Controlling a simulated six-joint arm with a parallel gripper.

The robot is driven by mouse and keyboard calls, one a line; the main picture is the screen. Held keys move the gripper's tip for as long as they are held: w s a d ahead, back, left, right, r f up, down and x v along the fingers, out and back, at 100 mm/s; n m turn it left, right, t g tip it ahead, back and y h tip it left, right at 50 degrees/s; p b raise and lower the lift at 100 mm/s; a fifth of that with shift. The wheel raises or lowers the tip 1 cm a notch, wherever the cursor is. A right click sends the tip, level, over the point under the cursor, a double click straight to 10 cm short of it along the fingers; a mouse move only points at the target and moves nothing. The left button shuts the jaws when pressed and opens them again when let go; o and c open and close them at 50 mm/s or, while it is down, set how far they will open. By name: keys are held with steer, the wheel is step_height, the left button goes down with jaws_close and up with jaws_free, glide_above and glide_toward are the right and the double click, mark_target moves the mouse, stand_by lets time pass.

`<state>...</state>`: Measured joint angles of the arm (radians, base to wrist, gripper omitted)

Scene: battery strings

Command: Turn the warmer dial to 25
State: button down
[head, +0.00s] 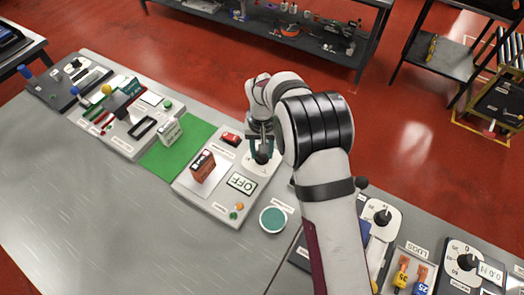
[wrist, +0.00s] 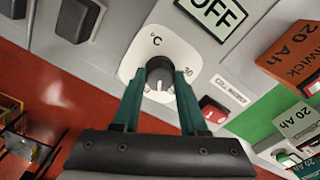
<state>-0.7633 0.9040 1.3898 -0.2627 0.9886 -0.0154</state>
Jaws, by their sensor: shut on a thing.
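The warmer dial is a black knob (wrist: 160,76) on a white scale plate (wrist: 138,49) marked °C, with a 30 at its right in the wrist view. My gripper (wrist: 164,80) has its two green fingers on either side of the knob and is shut on it. A pale pointer mark shows on the knob's lower part, between the fingers; the fingers hide part of the scale, so I cannot read the setting. In the head view the knob (head: 262,156) is under my gripper (head: 261,144). A display beside it (head: 241,184) reads OFF.
An orange-brown battery (head: 202,166) stands on the same panel, near a red switch (head: 231,139). A green mat (head: 178,148) lies to the left. Other dials (head: 382,216) are at the right. The front of the grey bench is clear.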

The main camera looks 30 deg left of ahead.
steer(key=n, duration=0.5)
steer(key=shift+n, duration=0.6)
steer(key=c, duration=0.5)
jaws_free()
steer(key=shift+r, duration=1.8)
steer(key=shift+d, duration=0.1)
